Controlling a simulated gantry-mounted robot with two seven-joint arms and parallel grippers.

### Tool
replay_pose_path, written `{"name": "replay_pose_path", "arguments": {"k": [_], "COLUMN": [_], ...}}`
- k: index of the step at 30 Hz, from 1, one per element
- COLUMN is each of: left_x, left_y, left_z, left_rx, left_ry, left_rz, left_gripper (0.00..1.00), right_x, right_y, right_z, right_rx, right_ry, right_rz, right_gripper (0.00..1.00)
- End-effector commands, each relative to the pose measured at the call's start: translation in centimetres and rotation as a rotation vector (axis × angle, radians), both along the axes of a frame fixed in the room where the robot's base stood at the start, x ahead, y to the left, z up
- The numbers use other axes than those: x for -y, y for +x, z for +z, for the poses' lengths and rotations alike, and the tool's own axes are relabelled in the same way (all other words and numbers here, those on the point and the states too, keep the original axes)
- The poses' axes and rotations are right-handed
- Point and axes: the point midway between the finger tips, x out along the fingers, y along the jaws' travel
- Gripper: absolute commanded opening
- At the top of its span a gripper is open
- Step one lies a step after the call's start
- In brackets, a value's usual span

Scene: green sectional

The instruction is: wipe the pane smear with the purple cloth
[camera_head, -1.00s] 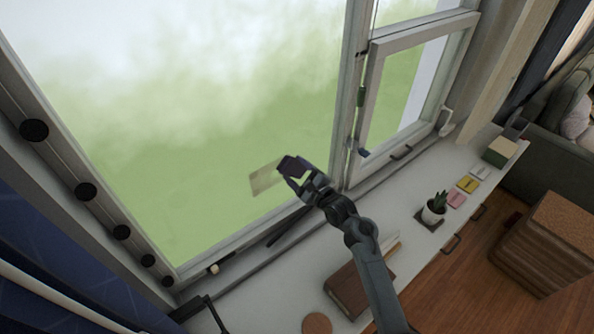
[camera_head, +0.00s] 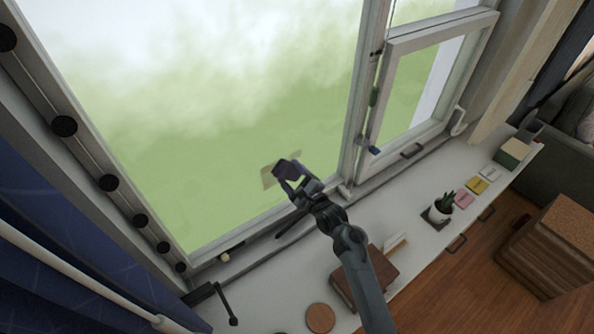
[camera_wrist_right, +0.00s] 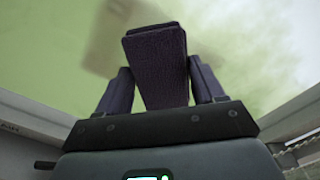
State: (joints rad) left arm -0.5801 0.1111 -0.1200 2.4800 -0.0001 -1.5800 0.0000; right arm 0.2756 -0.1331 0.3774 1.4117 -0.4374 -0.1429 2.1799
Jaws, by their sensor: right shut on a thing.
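The purple cloth (camera_head: 285,169) is a small dark pad held in my right gripper (camera_head: 291,178), which is shut on it. The cloth also fills the middle of the right wrist view (camera_wrist_right: 157,65), between the two fingers. The smear (camera_head: 267,178) is a brownish patch low on the large window pane (camera_head: 220,140). The cloth and fingers hide part of it; its left side and upper edge show. In the right wrist view a brown patch (camera_wrist_right: 100,50) lies left of the cloth. I cannot tell whether the cloth touches the glass. My left gripper is not in view.
The window frame post (camera_head: 358,110) stands right of the gripper. The white sill (camera_head: 408,235) below holds a brown book (camera_head: 362,280), a round coaster (camera_head: 320,318), a potted plant (camera_head: 440,208) and coloured notes (camera_head: 477,185). A black handle (camera_head: 222,300) sticks out at lower left.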

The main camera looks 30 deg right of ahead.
Motion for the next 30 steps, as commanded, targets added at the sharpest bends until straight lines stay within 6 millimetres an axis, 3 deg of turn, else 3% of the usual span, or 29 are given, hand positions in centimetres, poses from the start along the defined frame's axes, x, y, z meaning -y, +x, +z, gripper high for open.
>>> {"name": "replay_pose_path", "arguments": {"k": [30], "left_x": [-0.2], "left_y": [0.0], "left_z": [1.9], "left_rx": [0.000], "left_ry": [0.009], "left_rz": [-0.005], "left_gripper": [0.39], "right_x": [-5.9], "right_y": [-0.4], "right_z": [0.0], "right_rx": [0.000], "right_ry": [0.002], "right_rz": [0.003], "right_gripper": [0.44]}}
